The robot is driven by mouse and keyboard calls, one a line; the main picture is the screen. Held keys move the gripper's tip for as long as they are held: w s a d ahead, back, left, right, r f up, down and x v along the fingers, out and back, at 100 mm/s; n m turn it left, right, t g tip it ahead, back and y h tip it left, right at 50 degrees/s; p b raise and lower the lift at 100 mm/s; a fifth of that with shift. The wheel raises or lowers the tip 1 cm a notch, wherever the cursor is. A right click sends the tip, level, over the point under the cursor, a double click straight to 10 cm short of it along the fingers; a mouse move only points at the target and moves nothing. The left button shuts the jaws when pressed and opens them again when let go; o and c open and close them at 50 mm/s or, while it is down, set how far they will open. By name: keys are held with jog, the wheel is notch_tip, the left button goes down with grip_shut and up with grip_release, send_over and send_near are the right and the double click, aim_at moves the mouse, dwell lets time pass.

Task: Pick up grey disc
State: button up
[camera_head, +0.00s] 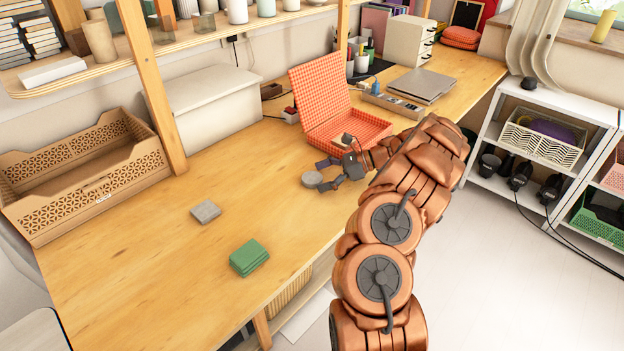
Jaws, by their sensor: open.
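The grey disc (312,179) is a small round flat piece near the middle of the wooden table (190,265). My gripper (323,177) reaches in from the right with its fingers apart, close beside the disc. One finger lies at the disc's upper right and the other at its lower right. I cannot tell whether either finger touches the disc.
An open orange checkered box (345,132) stands just behind my gripper. A grey square piece (206,211) and a green stack (249,257) lie to the left. A brown crate (85,190) and a wooden post (158,100) stand farther left. The table between is clear.

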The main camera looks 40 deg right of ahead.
aim_at(322, 177)
jog(key=c, duration=1.3)
jog(key=shift+r, duration=0.45)
notch_tip(322, 177, up, 3)
jog(key=shift+f+b, duration=0.1)
jog(key=shift+b, duration=0.2)
jog(key=s+a, duration=0.1)
jog(key=s, duration=0.4)
jog(key=s+a+r+b, duration=0.1)
jog(key=s, duration=0.9)
jog(key=shift+s+a+r+b, duration=0.15)
jog(key=shift+s+a+b, duration=0.2)
jog(key=shift+a, duration=0.05)
